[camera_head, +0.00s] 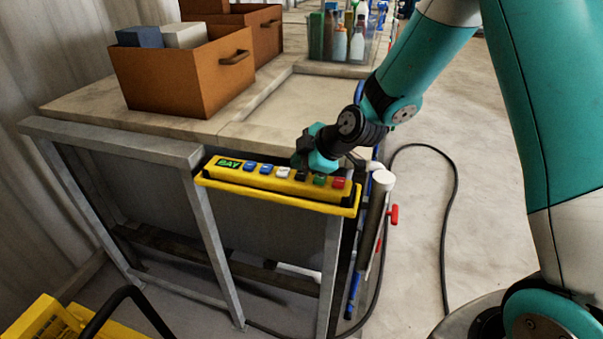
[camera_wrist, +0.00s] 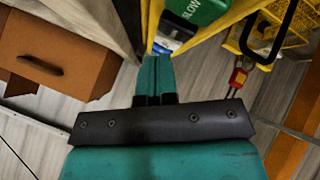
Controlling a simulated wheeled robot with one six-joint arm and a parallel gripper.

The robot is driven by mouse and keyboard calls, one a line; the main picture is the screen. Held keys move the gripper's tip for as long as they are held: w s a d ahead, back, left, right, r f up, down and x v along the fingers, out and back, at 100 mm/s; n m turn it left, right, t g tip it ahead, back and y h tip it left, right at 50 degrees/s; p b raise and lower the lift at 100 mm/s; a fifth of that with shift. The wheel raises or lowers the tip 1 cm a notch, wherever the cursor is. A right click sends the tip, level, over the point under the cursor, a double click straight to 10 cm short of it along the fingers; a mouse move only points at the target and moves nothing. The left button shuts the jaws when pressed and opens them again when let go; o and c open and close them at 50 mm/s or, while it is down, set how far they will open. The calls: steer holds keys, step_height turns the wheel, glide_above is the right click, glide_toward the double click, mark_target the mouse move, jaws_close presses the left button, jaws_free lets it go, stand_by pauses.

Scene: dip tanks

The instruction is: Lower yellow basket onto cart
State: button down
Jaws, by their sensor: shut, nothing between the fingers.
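The yellow basket (camera_head: 40,322) shows only in part at the bottom left of the head view, low beside the bench, with a black handle. Its yellow wire side (camera_wrist: 292,30) and black handle also show at the top right of the wrist view. I cannot make out the cart for certain. A yellow control panel (camera_head: 212,180) with a BAY display and several coloured buttons sits at the bench's front edge. My gripper (camera_head: 303,170) is shut and empty over the panel's buttons; its closed fingers (camera_wrist: 156,62) point at the panel. Whether they touch a button is unclear.
Orange bins (camera_head: 160,85) stand on the bench (camera_head: 75,100) at the back left. A clear container of bottles (camera_head: 342,48) stands farther back. A pipe with red valve handles (camera_head: 392,215) and a black cable (camera_head: 450,170) lie right of the bench. Open floor extends right.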

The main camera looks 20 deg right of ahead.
mark_target(301, 176)
steer(key=shift+r+p, duration=1.3)
steer(key=shift+r, duration=1.2)
steer(key=shift+s, duration=0.1)
